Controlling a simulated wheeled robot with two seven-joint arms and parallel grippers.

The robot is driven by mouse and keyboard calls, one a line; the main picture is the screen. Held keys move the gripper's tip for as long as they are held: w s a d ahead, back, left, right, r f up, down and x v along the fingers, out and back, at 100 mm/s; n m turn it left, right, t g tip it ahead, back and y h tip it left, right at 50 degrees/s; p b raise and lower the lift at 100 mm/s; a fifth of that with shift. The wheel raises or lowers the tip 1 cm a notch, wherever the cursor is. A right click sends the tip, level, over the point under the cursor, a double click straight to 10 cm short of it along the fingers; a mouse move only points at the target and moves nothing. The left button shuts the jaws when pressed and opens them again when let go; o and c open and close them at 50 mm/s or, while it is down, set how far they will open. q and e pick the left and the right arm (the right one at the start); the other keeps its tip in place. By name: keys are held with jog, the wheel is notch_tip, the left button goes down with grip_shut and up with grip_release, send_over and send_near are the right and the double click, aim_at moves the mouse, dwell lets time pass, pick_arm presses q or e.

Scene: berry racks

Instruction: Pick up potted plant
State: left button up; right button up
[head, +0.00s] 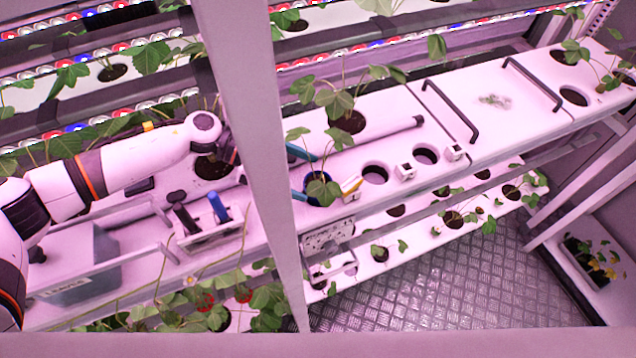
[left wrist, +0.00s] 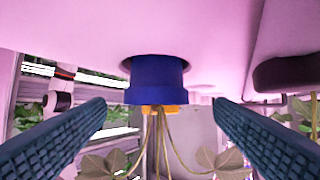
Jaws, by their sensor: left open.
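The potted plant (head: 322,190) has green leaves and a dark blue pot, and sits at a hole in the white rack just right of the grey post. The left wrist view, which appears upside down, shows its blue pot (left wrist: 156,82) at the hole, with stems and leaves extending away from the rack. My left gripper (head: 311,178) is open, its blue fingers on either side of the plant. In the left wrist view, both fingers (left wrist: 160,120) are apart from the pot, with clear gaps. The post hides part of my left wrist. My right gripper is not in view.
The grey post (head: 250,150) stands in front of my left arm. A yellow-and-white block (head: 351,187) lies close right of the plant. A larger plant (head: 336,103) grows behind. A tool holder (head: 208,236) stands left.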

aim_at(313, 182)
pick_arm(q)
jog(key=p+x, duration=0.2)
jog(key=x, duration=0.1)
jog(key=shift+s+d+f, duration=0.2)
jog(key=shift+s, duration=0.05)
jog(key=shift+d+f+p, duration=0.3)
jog(key=shift+d, duration=0.15)
jog(key=shift+a, duration=0.1)
jog(key=c, duration=1.3)
